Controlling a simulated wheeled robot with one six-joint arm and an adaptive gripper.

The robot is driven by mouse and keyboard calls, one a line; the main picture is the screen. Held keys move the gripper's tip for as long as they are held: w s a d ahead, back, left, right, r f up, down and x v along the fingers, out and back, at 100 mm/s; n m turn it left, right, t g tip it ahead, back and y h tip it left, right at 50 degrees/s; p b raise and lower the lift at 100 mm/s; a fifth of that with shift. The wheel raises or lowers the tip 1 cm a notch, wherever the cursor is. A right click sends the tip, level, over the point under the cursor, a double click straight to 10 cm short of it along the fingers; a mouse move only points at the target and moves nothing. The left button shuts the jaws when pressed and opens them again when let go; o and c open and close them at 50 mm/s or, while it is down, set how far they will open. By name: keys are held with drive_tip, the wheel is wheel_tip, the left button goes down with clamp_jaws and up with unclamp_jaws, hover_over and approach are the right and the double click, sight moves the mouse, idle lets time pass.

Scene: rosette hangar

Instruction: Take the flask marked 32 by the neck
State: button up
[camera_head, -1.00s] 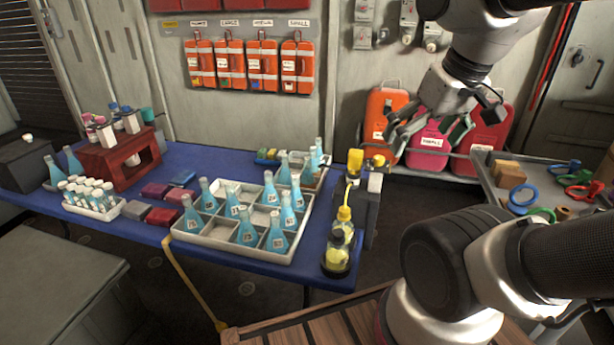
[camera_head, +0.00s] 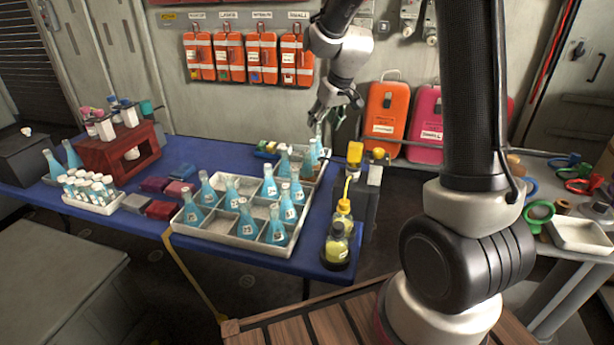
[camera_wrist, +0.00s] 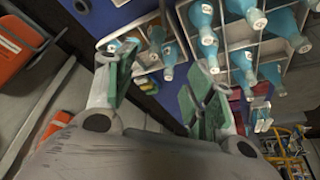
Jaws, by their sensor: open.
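Blue conical flasks with white stoppers and small number labels stand upright in a white divided tray (camera_head: 190,235) on the blue table. I cannot read the labels surely enough to pick out the flask marked 32. More flasks stand close together behind the tray at its back right, near a smaller rack (camera_head: 312,180). My gripper (camera_head: 333,118) is open and empty, just above these back flasks. In the wrist view my gripper (camera_wrist: 160,92) has its green-padded fingers spread, with flasks (camera_wrist: 168,58) beyond them. The fingers touch no flask that I can see.
A yellow-capped bottle (camera_head: 337,245) and a dark box (camera_head: 368,200) stand at the table's right end. A red rack (camera_head: 115,160) and a vial tray (camera_head: 92,205) are at the left. Orange and pink cases (camera_head: 387,120) stand behind on the right.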

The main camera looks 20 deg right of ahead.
hover_over(308, 158)
drive_tip(key=s+d, duration=0.1)
wheel_tip(308, 158, down, 11)
drive_tip(key=shift+d+r, duration=0.1)
drive_tip(key=shift+r, duration=0.05)
drive_tip(key=x, duration=0.8)
drive_tip(key=shift+s, duration=0.3)
drive_tip(key=c, duration=0.8)
